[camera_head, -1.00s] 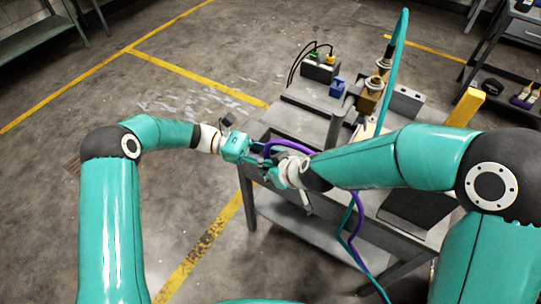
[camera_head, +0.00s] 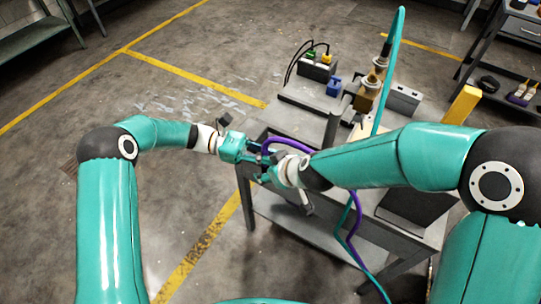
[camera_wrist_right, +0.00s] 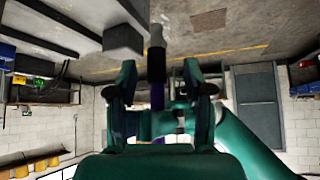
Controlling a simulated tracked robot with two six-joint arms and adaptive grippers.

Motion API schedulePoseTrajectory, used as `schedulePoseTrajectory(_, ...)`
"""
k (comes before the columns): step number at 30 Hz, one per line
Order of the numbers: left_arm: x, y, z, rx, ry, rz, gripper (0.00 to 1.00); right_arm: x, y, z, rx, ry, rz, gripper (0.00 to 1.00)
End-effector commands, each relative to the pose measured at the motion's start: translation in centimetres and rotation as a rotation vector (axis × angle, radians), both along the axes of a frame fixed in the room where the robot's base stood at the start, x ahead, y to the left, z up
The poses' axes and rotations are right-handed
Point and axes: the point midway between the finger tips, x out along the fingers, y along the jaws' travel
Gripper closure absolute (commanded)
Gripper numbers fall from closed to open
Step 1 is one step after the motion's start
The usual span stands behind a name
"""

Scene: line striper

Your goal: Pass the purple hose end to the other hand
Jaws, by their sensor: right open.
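The purple hose (camera_head: 284,138) arcs over the meeting point of my grippers and drops beside the cart. Its end, a black sleeve (camera_wrist_right: 157,66) with a grey tip, shows in the right wrist view; the purple part (camera_wrist_right: 157,96) lies between my right fingers, with gaps on both sides. My right gripper (camera_wrist_right: 160,105) is open around the hose. In the head view it (camera_head: 263,168) meets my left gripper (camera_head: 258,154). My left gripper reaches the hose and appears shut on it, with its fingertips partly hidden. The grey tip (camera_head: 307,207) points down below the right gripper.
The grey cart (camera_head: 290,120) stands beneath and right of the grippers. It carries a brass fitting (camera_head: 369,90), a blue block (camera_head: 334,86) and a box with plugs (camera_head: 318,70). A teal hose (camera_head: 394,60) rises behind my right arm. Floor left of the cart is clear.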

Motion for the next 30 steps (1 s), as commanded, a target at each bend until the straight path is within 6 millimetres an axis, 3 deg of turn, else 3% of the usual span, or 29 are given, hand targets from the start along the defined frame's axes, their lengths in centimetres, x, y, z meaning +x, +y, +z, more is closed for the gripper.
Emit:
schedulePoseTrajectory(7, 0.0, 0.0, 0.0, -0.001, 0.000, 0.000, 1.00, -1.2, -1.0, 1.9, 0.004, -0.001, 0.001, 0.49)
schedulePoseTrajectory(17, 0.0, 0.0, 0.0, -0.001, 0.000, 0.000, 1.00, -3.3, -3.1, 1.7, 0.000, 0.000, 0.002, 0.49)
schedulePoseTrajectory(30, 0.0, 0.0, 0.0, -0.001, 0.000, 0.000, 1.00, -8.8, -8.4, 1.7, 0.001, 0.001, -0.002, 0.49)
